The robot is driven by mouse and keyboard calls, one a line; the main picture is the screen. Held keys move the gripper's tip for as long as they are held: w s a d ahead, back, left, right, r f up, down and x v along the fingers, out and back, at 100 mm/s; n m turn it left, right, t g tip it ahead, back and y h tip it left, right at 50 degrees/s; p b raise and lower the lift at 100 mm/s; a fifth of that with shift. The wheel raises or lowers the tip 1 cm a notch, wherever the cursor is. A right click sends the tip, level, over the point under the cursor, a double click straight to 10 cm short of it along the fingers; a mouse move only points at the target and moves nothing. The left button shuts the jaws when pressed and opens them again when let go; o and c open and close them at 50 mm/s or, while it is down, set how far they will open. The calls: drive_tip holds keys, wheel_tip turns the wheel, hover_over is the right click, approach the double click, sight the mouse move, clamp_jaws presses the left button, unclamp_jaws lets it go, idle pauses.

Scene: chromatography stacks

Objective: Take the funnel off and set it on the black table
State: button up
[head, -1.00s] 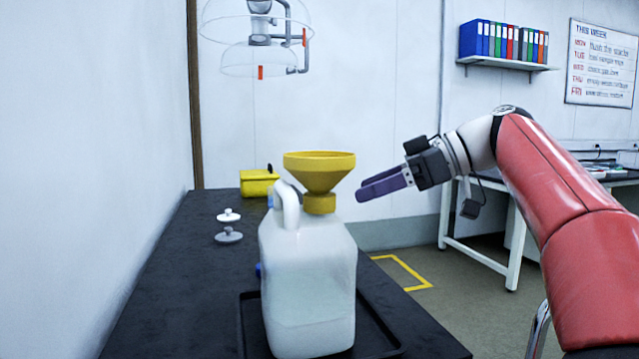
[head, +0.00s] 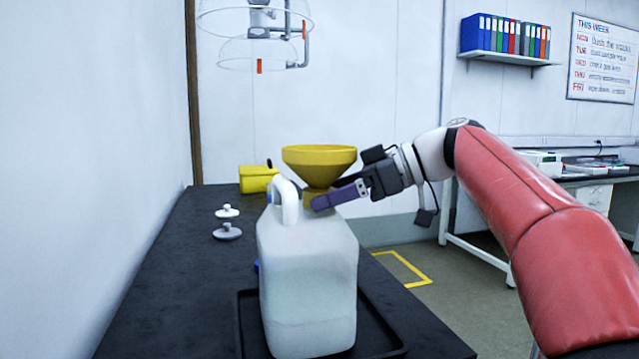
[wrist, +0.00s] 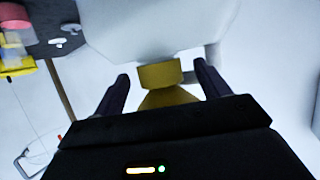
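The yellow funnel (head: 319,163) sits upright in the neck of a white translucent jug (head: 308,275) on the black table (head: 190,285). My gripper (head: 318,203) is at the funnel's lower collar, just below the cone, coming from the right. In the wrist view the funnel's collar (wrist: 160,74) lies between the two purple fingers of my gripper (wrist: 163,80), with a gap on each side. The fingers are open.
The jug stands in a black tray (head: 395,345). Two small lidded pieces, one white (head: 227,211) and one grey (head: 227,231), lie left of it. A yellow box (head: 257,179) is at the back. The table's left part is clear.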

drive_tip(key=c, duration=1.4)
drive_tip(key=shift+o, duration=0.2)
drive_tip(key=shift+r, duration=0.15)
wheel_tip(320, 180, up, 10)
drive_tip(key=p, duration=0.4)
drive_tip(key=shift+r, duration=1.35)
